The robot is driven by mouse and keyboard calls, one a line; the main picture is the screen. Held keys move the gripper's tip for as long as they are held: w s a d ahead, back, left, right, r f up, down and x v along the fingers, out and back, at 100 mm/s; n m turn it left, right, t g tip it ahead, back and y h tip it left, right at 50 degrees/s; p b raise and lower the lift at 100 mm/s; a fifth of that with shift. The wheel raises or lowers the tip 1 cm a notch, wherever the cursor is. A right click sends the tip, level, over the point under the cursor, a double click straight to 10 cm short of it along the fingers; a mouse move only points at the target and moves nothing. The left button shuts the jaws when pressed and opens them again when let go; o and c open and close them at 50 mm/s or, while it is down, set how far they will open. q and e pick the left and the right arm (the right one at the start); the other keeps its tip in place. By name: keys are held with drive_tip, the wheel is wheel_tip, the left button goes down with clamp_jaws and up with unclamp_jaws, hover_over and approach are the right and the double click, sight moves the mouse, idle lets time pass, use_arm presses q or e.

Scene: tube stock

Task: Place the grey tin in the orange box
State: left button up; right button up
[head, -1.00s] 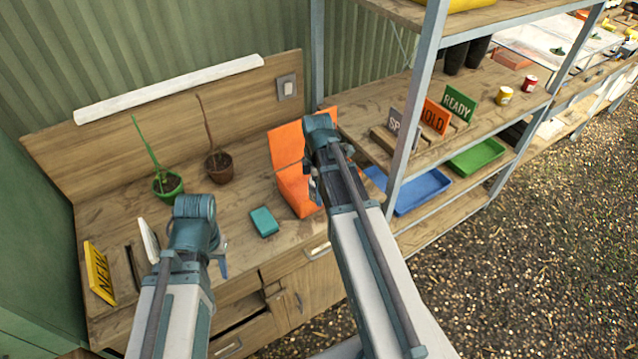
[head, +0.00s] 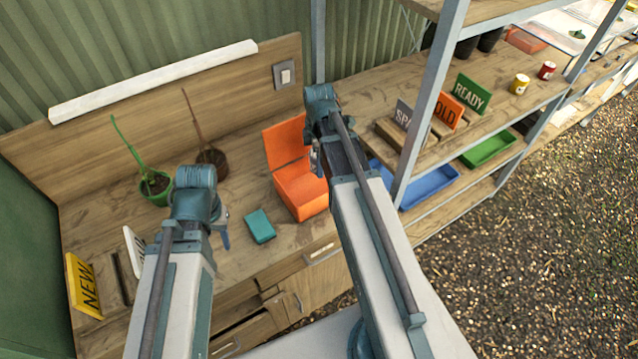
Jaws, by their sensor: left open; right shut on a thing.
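The orange box (head: 301,192) stands on the wooden bench with its lid (head: 286,141) raised at the back. My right gripper (head: 316,168) is at the box's right side in the picture, partly hidden by its own wrist. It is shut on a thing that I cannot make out. I cannot pick out a grey tin anywhere. My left gripper (head: 224,232) is open and empty, above the bench to the left of a teal tin (head: 260,226). The teal tin lies apart from the box, to its left and nearer to me.
A green pot (head: 155,190) and a brown pot (head: 212,163) with plants stand at the back. A yellow NEW sign (head: 84,287) is at the left. A shelf post (head: 430,105) rises right of my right arm. Blue (head: 430,187) and green (head: 488,150) trays sit on the lower shelf.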

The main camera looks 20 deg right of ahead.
sight(228, 265)
use_arm(q)
drive_tip(key=shift+f+b, duration=4.45)
drive_tip(key=shift+f, duration=0.3)
use_arm(e)
drive_tip(key=shift+f, duration=4.75)
drive_tip(key=shift+f, duration=0.1)
use_arm(q)
drive_tip(key=shift+f, duration=0.2)
use_arm(e)
drive_tip(key=shift+f, duration=0.15)
drive_tip(key=o, duration=1.5)
use_arm(q)
drive_tip(key=shift+r, duration=0.15)
use_arm(e)
drive_tip(key=shift+r, duration=0.2)
